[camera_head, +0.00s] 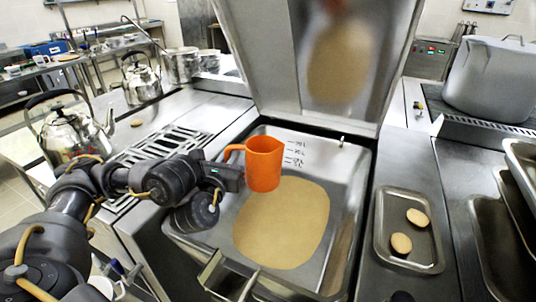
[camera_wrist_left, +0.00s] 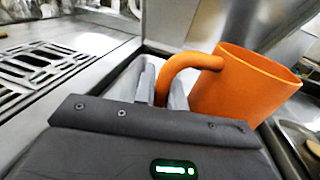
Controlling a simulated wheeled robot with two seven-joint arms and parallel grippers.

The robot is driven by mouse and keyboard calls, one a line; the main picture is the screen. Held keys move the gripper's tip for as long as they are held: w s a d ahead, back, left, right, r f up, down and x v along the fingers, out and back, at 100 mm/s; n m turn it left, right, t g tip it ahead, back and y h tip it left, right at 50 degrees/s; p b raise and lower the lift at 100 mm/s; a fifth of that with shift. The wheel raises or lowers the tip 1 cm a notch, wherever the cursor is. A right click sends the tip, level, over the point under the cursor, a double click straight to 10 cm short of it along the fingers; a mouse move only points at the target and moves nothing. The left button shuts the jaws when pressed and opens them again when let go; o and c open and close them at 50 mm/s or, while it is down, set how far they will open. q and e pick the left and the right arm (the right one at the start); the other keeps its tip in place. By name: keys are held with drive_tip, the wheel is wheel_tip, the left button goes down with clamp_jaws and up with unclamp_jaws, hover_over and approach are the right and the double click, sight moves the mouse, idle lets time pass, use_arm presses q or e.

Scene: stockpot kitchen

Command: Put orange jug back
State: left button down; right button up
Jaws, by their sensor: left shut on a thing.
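The orange jug (camera_head: 264,164) is upright above the open steel pan (camera_head: 352,190), over a pool of tan liquid. My left gripper (camera_head: 236,158) is shut on the jug's handle, on the jug's left side. In the left wrist view the jug (camera_wrist_left: 245,88) stands to the right of centre, with its handle between the fingers of my left gripper (camera_wrist_left: 163,92). The jug's inside is mostly hidden. My right gripper is not in view.
The pan's raised lid (camera_head: 335,60) stands behind the jug. A steel tray (camera_head: 385,240) with two round tan pieces lies to the right. Kettles (camera_head: 72,135) and a drain grate (camera_head: 160,150) are to the left. A big pot (camera_head: 492,80) stands at the back right.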

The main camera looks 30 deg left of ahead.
sight(268, 150)
use_arm(q)
drive_tip(key=w+d+h, duration=0.1)
drive_tip(key=d, duration=0.1)
drive_tip(key=w+d+m+h, duration=0.1)
drive_tip(key=d, duration=0.2)
drive_tip(key=w+d+h, duration=0.1)
drive_tip(key=w+d, duration=0.1)
drive_tip(key=d, duration=0.1)
drive_tip(key=shift+r+m+t+p, duration=0.3)
drive_tip(key=shift+m+p, duration=0.1)
drive_tip(key=shift+m+h, duration=0.6)
drive_tip(key=shift+h, duration=0.2)
drive_tip(key=d+r, duration=0.1)
drive_tip(key=d, duration=0.2)
drive_tip(key=d+r, duration=0.1)
drive_tip(key=d, duration=0.1)
drive_tip(key=shift+w+d+r, duration=0.1)
drive_tip(key=shift+w+r, duration=0.25)
drive_tip(key=shift+w, duration=0.05)
